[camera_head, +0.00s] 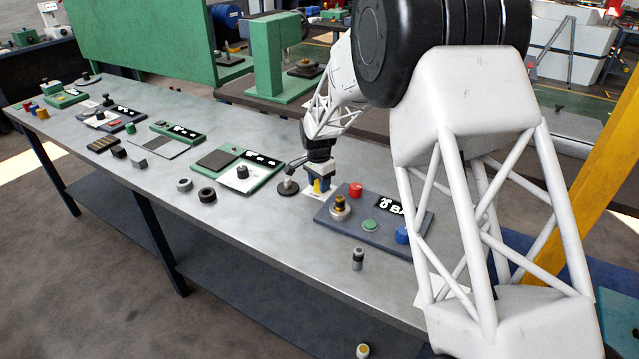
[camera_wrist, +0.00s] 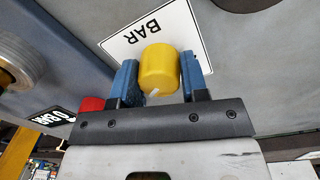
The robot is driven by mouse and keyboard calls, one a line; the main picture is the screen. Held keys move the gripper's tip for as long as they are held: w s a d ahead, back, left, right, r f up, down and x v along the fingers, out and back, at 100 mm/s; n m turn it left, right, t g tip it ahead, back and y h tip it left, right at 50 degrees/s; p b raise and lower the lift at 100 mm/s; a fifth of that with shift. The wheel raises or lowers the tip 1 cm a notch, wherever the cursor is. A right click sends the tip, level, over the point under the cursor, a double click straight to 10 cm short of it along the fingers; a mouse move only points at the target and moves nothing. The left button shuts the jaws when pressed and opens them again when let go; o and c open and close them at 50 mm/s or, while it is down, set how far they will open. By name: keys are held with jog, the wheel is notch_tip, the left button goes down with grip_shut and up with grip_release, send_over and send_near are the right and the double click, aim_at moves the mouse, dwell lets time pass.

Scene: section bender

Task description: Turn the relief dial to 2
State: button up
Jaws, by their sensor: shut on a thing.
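A yellow round knob (camera_wrist: 159,72) with a small white mark on its lower edge sits between my gripper's blue fingers in the wrist view; it appears to be the relief dial. A white card (camera_wrist: 128,35) reading "BAR" lies behind it; any scale numbers are hidden. My gripper (camera_wrist: 160,82) is shut on the knob, one finger on each side. In the head view my gripper (camera_head: 319,186) is low over the bench at the panel's left end, with a bit of yellow showing. The number the mark points to cannot be read.
The grey-blue panel (camera_head: 333,226) beside my gripper carries a red button (camera_head: 356,189), a green button (camera_head: 370,225), a blue knob (camera_head: 402,236) and a grey-ringed knob (camera_head: 340,209). A small gauge-like post (camera_head: 288,187) stands close left. A loose cylinder (camera_head: 357,259) stands in front.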

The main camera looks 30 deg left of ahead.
jog(key=n, duration=0.5)
jog(key=shift+n, duration=0.4)
jog(key=n, duration=0.6)
jog(key=shift+t, duration=0.3)
jog(key=n, duration=0.5)
jog(key=shift+n, duration=0.4)
jog(key=n, duration=0.5)
jog(key=shift+d+n+y, duration=0.1)
jog(key=shift+n+y, duration=0.2)
jog(key=shift+n, duration=0.1)
jog(key=o, duration=0.9)
jog(key=shift+r, duration=0.1)
